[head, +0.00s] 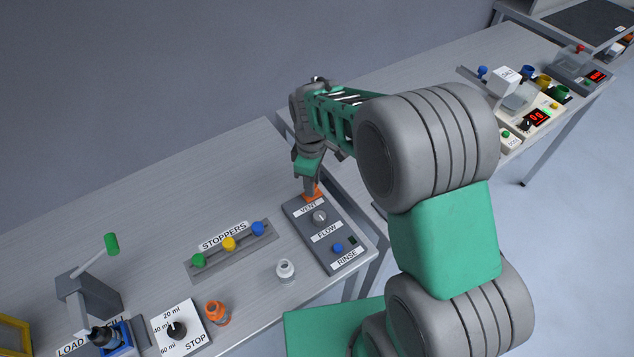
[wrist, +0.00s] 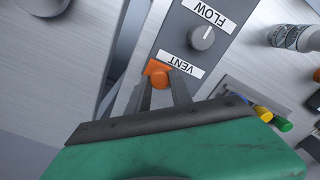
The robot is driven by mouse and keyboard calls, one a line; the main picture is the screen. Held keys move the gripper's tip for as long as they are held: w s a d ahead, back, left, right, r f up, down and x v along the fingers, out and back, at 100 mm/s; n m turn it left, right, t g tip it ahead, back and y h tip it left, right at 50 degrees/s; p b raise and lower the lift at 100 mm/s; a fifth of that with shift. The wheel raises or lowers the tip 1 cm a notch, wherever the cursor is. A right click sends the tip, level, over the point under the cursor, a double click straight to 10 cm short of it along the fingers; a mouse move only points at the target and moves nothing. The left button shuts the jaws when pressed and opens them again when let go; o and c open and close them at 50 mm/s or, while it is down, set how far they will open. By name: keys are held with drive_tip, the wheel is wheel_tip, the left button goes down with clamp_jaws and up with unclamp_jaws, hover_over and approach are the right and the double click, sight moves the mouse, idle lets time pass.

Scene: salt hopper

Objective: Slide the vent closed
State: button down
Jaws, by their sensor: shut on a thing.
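The vent slider is an orange piece (head: 313,193) at the far end of a grey control panel (head: 336,252), just beyond the VENT label (head: 308,208). In the wrist view the orange vent slider (wrist: 158,74) sits beside the VENT label (wrist: 179,66). My gripper (wrist: 163,88) is shut on the orange knob of the slider, with one grey finger on each side. In the head view my gripper (head: 312,186) reaches down onto it from above, and the fingers partly hide it. I cannot tell how far along its track the slider stands.
The panel also bears a FLOW knob (head: 320,217) and a blue RINSE button (head: 337,248). The table behind the stoppers is clear.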

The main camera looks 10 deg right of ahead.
drive_tip(key=shift+w+d, duration=0.1)
drive_tip(key=c, duration=1.3)
unclamp_jaws()
drive_tip(key=shift+d, duration=0.15)
drive_tip(key=shift+o, duration=0.8)
wheel_tip(320, 180, up, 8)
drive_tip(key=shift+f+b, duration=0.1)
drive_tip(key=shift+b, duration=0.65)
